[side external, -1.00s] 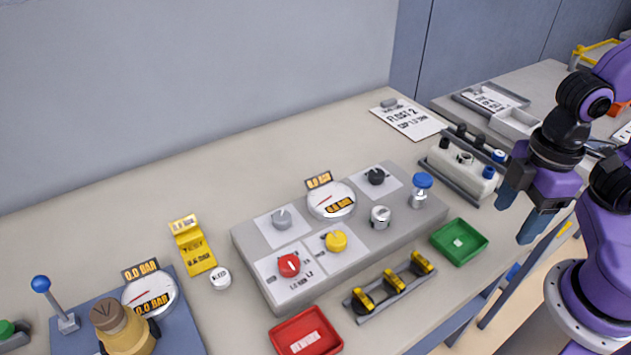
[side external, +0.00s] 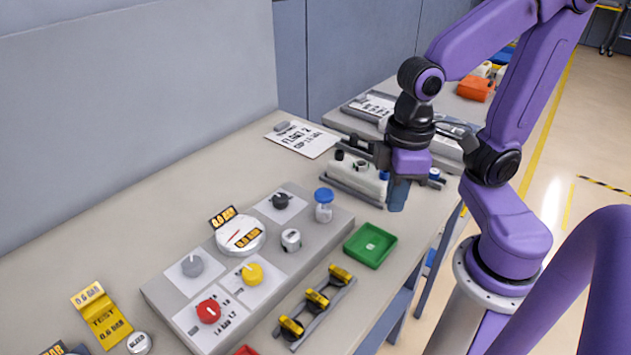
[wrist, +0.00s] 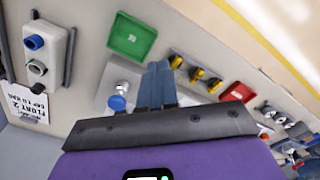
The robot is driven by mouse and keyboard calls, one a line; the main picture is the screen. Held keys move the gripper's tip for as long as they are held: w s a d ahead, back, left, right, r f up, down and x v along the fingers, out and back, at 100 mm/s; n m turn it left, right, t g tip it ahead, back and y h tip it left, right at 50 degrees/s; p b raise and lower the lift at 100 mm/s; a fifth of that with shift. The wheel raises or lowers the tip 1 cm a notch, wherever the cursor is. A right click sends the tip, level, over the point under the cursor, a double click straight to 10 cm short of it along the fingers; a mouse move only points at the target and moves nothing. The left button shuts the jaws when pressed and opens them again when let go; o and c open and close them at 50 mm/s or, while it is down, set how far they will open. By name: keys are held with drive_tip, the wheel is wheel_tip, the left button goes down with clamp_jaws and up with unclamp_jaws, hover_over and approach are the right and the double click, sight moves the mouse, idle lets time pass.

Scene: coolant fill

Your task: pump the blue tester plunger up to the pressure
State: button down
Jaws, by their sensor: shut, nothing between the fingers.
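A blue-capped plunger (side external: 324,197) stands upright on a clear or silver post at the far right corner of the grey panel (side external: 185,310). The wrist view shows its blue cap (wrist: 117,103) just left of my fingers. My gripper (side external: 397,207) is shut and empty, pointing down, right of the plunger and apart from it in the side view; it also shows in the wrist view (wrist: 158,68). The panel's round gauge (side external: 241,236) has a display that seems to read 0.0 BAR. My gripper hides much of the panel in the wrist view.
A green tray (side external: 370,245) sits right of the panel; yellow-black parts lie in a rack (side external: 316,305) in front. Red (side external: 208,311), yellow (side external: 252,273) and black (side external: 280,201) knobs stand on the panel. A white block with knobs (side external: 355,182) is beyond, near my gripper.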

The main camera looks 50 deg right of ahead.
drive_tip(key=w+r+m, duration=0.4)
drive_tip(key=w+m, duration=0.5)
drive_tip(key=m, duration=0.4)
wheel_tip(320, 180, up, 4)
drive_tip(key=m, duration=1.3)
hover_over(325, 192)
drive_tip(key=shift+w+r, duration=0.15)
wheel_tip(325, 192, down, 14)
drive_tip(key=shift+a+f, duration=0.1)
drive_tip(key=shift+f, duration=1.35)
